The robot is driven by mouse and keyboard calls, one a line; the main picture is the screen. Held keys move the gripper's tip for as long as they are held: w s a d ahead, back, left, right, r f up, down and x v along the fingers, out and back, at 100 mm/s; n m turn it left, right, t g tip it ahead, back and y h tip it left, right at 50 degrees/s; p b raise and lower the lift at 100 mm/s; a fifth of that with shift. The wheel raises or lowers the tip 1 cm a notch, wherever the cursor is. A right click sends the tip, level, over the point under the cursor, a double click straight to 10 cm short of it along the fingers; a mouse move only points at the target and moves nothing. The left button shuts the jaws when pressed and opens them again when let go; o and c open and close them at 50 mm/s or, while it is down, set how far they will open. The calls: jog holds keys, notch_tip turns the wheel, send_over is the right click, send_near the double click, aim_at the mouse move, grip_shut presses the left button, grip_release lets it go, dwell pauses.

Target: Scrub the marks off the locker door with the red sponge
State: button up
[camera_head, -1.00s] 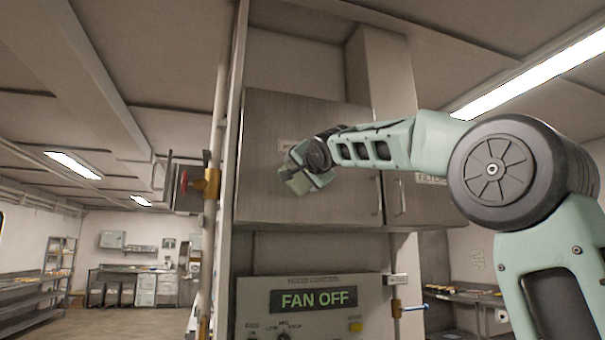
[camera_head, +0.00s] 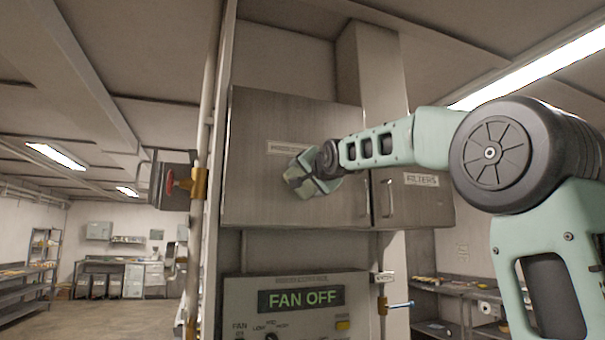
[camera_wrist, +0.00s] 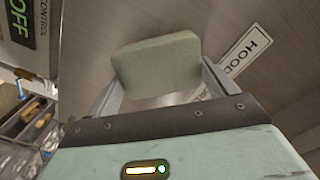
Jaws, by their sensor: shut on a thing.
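My gripper (camera_head: 300,180) is in front of the left steel locker door (camera_head: 255,185), low and right of its middle. It is shut on a grey-green block like a sponge (camera_wrist: 158,66), held between the two fingers in the wrist view. No red sponge shows. The block is close to the door face; I cannot tell whether it touches. The door carries a white label (camera_head: 288,147), reading HOOD in the wrist view. I can make out no clear marks on the door; the gripper and block hide part of it.
A smaller door labelled FILTERS (camera_head: 421,179) is to the right, with handles between the doors. A control panel (camera_head: 300,300) reading FAN OFF is below.

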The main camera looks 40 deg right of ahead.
jog(key=shift+s+d+b, duration=0.95)
jog(key=shift+d+b, duration=2.1)
jog(key=shift+d, duration=0.45)
jog(key=w+a+p, duration=0.2)
jog(key=a+p, duration=0.1)
jog(key=a, duration=0.5)
jog(key=shift+w, duration=0.2)
